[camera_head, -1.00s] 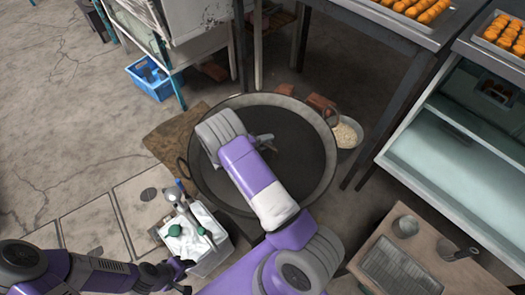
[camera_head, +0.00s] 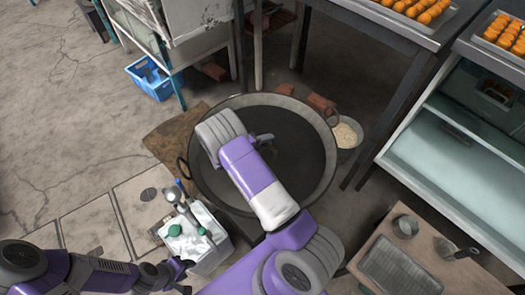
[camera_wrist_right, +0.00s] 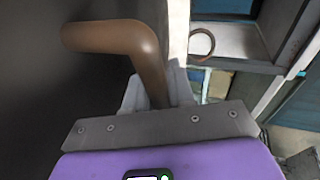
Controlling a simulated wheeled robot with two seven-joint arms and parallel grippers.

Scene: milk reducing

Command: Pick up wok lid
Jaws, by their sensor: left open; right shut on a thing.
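The large round dark wok or its lid (camera_head: 305,165) sits on the floor at the centre of the head view. I cannot clearly tell lid from wok there. My right arm reaches over it and hides part of its left side. In the right wrist view, my right gripper (camera_wrist_right: 160,95) is shut on a bent brown handle (camera_wrist_right: 110,36), taken as the lid's handle. A dark surface fills that view's left side. My left gripper (camera_head: 184,276) is open at the bottom left of the head view, away from the wok.
A white container with bottles (camera_head: 205,245) stands left of my right arm. A bowl of pale grains (camera_head: 346,134) is beside the wok's right rim. A blue basket (camera_head: 152,80) is at upper left. Metal tables with orange food (camera_head: 415,10) and a wooden table (camera_head: 385,235) stand right.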

